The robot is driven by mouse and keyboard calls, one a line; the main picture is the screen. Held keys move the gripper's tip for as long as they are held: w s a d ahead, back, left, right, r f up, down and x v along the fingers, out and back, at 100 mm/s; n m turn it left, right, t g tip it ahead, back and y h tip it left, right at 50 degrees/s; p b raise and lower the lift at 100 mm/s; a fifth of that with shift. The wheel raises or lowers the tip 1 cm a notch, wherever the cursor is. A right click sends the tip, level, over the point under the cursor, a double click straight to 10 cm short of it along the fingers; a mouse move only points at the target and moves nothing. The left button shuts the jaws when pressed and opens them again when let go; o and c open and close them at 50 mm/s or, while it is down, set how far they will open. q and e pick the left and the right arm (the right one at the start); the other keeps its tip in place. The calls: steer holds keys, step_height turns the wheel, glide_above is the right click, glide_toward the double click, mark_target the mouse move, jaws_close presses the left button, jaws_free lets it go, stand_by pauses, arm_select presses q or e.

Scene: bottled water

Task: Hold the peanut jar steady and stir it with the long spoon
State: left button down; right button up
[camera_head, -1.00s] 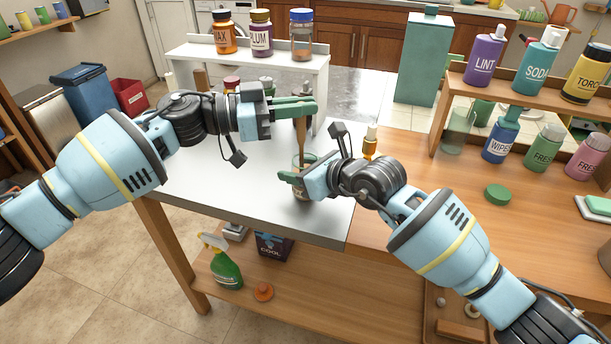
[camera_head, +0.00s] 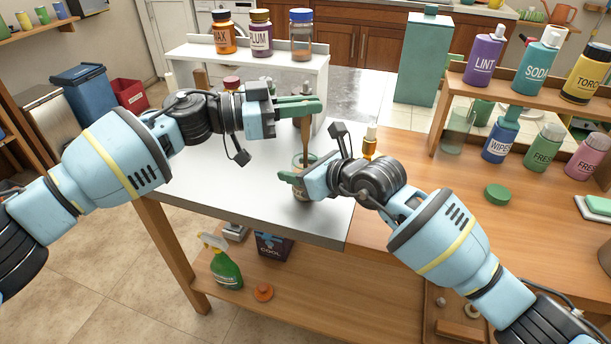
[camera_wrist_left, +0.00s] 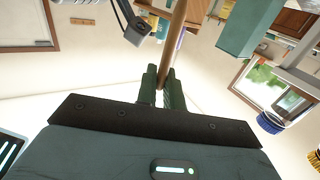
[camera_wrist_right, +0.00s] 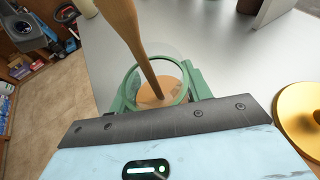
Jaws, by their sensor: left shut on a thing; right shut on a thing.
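The peanut jar (camera_head: 300,190) stands on the grey tabletop, mostly hidden behind my right gripper (camera_head: 297,179). My right gripper is shut around the jar. In the right wrist view, the open jar (camera_wrist_right: 178,76) has a green rim and brown contents between the green fingers. My left gripper (camera_head: 304,107) is shut on the long wooden spoon (camera_head: 307,136) above the jar. The spoon reaches down through the jar mouth, and its lower end is sunk in the brown contents. In the left wrist view, the spoon (camera_wrist_left: 172,45) runs up from between the fingers.
A white riser (camera_head: 250,66) with several jars stands at the back. An amber bottle (camera_head: 370,145) is just right of the jar. A green lid (camera_head: 497,194) lies on the wooden table to the right. A bottle shelf (camera_head: 530,105) is at the far right.

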arm_select(q)
step_height(320, 180, up, 11)
stand_by(1.6)
stand_by(0.5)
step_height(320, 180, up, 4)
steer(key=shift+f, duration=0.1)
stand_by(0.4)
arm_select(e)
steer(key=o, duration=1)
